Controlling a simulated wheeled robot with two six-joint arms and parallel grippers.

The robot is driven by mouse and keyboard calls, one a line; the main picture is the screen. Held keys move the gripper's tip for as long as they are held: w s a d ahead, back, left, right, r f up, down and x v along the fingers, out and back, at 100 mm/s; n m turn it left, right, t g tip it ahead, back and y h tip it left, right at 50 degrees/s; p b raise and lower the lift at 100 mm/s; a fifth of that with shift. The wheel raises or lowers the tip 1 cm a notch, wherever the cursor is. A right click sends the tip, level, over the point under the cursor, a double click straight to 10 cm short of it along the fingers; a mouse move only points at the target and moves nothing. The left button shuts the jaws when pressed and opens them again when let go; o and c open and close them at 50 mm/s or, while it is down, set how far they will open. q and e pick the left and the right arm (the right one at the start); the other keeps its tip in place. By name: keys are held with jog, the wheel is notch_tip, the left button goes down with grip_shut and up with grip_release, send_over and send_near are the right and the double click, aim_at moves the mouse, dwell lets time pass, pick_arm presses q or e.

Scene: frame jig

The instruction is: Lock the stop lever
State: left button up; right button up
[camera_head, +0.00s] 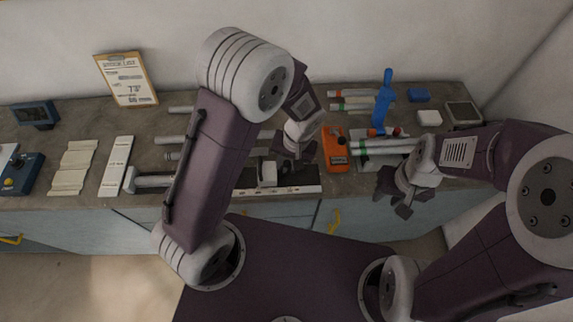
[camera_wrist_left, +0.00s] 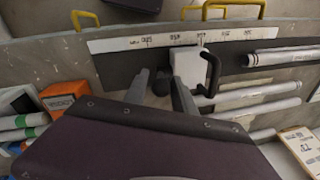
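The stop is a white block (camera_head: 268,174) on the dark jig rail, behind a white measuring scale (camera_head: 295,190). In the left wrist view the block (camera_wrist_left: 188,66) carries a black bent lever (camera_wrist_left: 213,72) on its right side. My left gripper (camera_head: 292,153) is just above and behind the block in the head view. In the left wrist view its fingers (camera_wrist_left: 160,84) are apart, with a dark round part (camera_wrist_left: 162,82) showing between them; contact cannot be told. The lever is not clear in the head view. My right gripper (camera_head: 402,197) is open and empty in front of the bench's right part.
An orange device (camera_head: 335,148) lies right of the rail. A blue upright tool (camera_head: 382,100) stands behind pale tubes (camera_head: 390,150). White tubes (camera_wrist_left: 270,95) lie near the stop. A clipboard (camera_head: 127,78) leans on the wall. My left arm hides the bench's middle.

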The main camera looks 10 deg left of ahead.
pick_arm(q)
jog(key=shift+s+a+f, duration=0.1)
jog(key=shift+a+f, duration=0.1)
jog(key=shift+f, duration=0.55)
grip_shut()
dwell(0.9)
